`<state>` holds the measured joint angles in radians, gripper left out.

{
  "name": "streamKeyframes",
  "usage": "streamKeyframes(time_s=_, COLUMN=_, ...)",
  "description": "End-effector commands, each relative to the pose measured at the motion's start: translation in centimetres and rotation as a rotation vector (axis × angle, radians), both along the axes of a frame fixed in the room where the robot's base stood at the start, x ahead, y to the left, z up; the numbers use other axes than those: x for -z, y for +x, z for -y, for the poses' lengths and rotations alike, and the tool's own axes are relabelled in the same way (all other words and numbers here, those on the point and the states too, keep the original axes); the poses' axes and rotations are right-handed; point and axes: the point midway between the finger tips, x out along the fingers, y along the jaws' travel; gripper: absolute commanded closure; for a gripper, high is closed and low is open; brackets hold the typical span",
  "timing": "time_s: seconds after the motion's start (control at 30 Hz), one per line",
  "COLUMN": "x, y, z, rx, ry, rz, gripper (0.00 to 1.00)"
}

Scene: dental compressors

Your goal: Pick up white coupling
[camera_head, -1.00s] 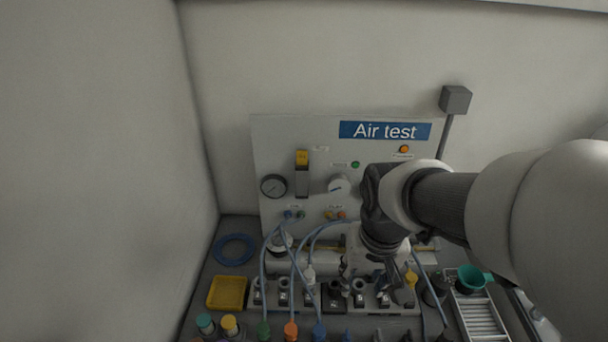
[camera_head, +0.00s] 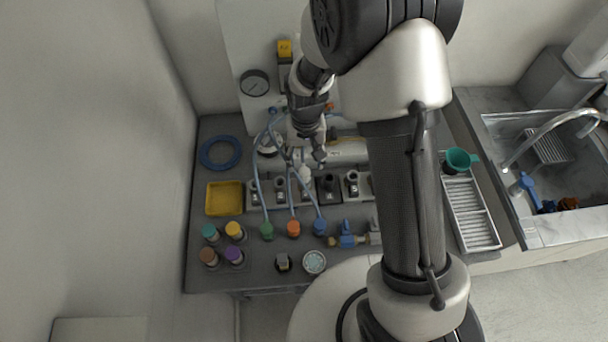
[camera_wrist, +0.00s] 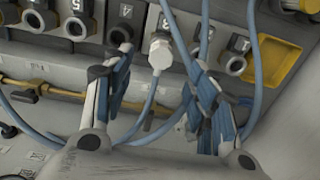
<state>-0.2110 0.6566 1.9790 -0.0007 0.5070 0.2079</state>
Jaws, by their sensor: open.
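The white coupling (camera_wrist: 160,54) is a small ribbed fitting on a blue hose, seated at a numbered socket of the rack (camera_wrist: 60,55). In the head view the coupling (camera_head: 304,173) shows small, just below my gripper (camera_head: 308,158). In the wrist view my gripper (camera_wrist: 158,75) is open, with one blue-padded finger on each side of the coupling and space between. The coupling appears farther from the camera than the fingers, and I cannot tell the remaining gap. Nothing is held.
Blue hoses (camera_wrist: 255,60) run close to the fingers. A yellow tray (camera_head: 225,199), a blue ring (camera_head: 220,152) and several coloured caps (camera_head: 233,230) lie left and in front. A drying rack (camera_head: 472,215) and a sink (camera_head: 540,150) are at the right.

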Motion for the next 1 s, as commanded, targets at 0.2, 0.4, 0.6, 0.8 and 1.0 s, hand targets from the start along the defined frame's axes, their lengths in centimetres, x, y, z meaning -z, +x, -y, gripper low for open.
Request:
streamKeyframes(time_s=0.2, x=3.4, y=0.0, z=0.0, rx=0.0, ry=0.0, rz=-0.001, gripper=0.47)
streamKeyframes(time_s=0.4, x=4.7, y=0.1, z=-0.1, rx=0.0, ry=0.0, rz=0.0, gripper=0.47)
streamKeyframes(time_s=0.6, x=7.8, y=0.5, z=-0.2, rx=0.0, ry=0.0, rz=-0.001, gripper=0.47)
streamKeyframes(time_s=0.8, x=9.0, y=0.5, z=-0.3, rx=0.0, ry=0.001, rz=0.002, gripper=0.47)
streamKeyframes(time_s=1.0, x=8.9, y=0.5, z=-0.3, rx=0.0, ry=0.001, rz=0.002, gripper=0.48)
